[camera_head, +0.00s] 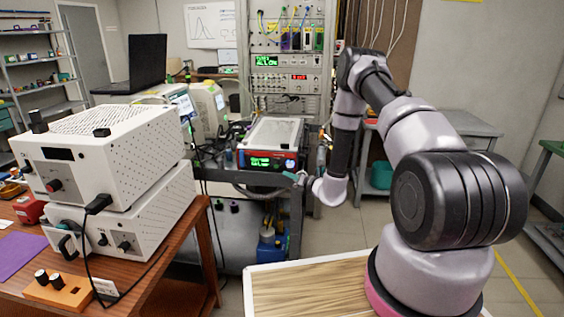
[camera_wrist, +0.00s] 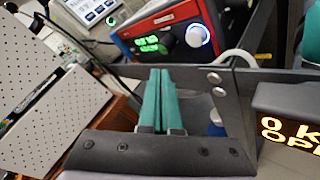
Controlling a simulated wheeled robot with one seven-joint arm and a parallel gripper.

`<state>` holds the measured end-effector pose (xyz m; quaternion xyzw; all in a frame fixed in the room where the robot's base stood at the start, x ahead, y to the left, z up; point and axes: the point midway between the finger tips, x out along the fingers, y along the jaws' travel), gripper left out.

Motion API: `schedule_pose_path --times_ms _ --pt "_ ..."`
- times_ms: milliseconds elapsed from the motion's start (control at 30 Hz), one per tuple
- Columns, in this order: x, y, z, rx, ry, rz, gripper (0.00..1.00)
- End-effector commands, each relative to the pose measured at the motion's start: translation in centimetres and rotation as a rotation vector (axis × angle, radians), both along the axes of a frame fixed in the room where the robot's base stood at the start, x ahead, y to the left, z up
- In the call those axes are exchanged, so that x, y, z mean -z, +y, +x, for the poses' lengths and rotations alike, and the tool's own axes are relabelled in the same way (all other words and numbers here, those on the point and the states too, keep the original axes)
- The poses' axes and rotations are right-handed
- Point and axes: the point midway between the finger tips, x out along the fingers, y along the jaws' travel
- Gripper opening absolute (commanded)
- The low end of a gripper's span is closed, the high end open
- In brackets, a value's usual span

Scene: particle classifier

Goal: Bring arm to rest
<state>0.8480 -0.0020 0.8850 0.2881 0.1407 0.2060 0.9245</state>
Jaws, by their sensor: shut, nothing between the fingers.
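My arm (camera_head: 424,139) rises from its base at the lower right in the head view and bends over toward the left. Its forearm hangs down, and my gripper (camera_head: 296,177) points left in front of the red-and-white instrument. In the wrist view, the two green fingers of my gripper (camera_wrist: 161,72) lie side by side, pressed together with nothing between them. They point toward the red instrument (camera_wrist: 165,35), which has a green display and a blue-lit knob. I see a gap of unclear size between the fingertips and that instrument.
White perforated boxes (camera_head: 100,150) stand stacked on a wooden table (camera_head: 180,262) at the left, with black cables hanging down. A rack of electronics (camera_head: 290,75) stands behind. A wooden-topped surface (camera_head: 310,290) lies beside my arm's base. Open floor (camera_head: 345,230) shows in the middle right.

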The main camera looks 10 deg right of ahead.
Motion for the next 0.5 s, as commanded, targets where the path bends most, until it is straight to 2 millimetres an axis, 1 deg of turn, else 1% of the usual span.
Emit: schedule_pose_path --times_ms 67,167,200,267,300,367,400,467,500 --pt "-1.9 0.7 0.3 -0.04 -0.026 -0.012 0.0" --pt "-6.2 2.5 0.4 -0.147 -0.085 -0.047 0.0" --pt "-8.5 3.5 0.2 -0.205 -0.117 -0.07 0.0" --pt "-12.1 4.9 -0.5 -0.3 -0.169 -0.111 0.0" --pt "-14.4 5.9 -1.1 -0.366 -0.205 -0.145 0.0" --pt "-17.6 7.2 -2.4 -0.46 -0.258 -0.197 0.0" --pt "-19.7 7.9 -3.4 -0.521 -0.293 -0.235 0.0" --pt "-22.4 8.9 -5.1 -0.611 -0.344 -0.298 0.0" --pt "-24.2 9.4 -6.3 -0.669 -0.379 -0.343 0.0"
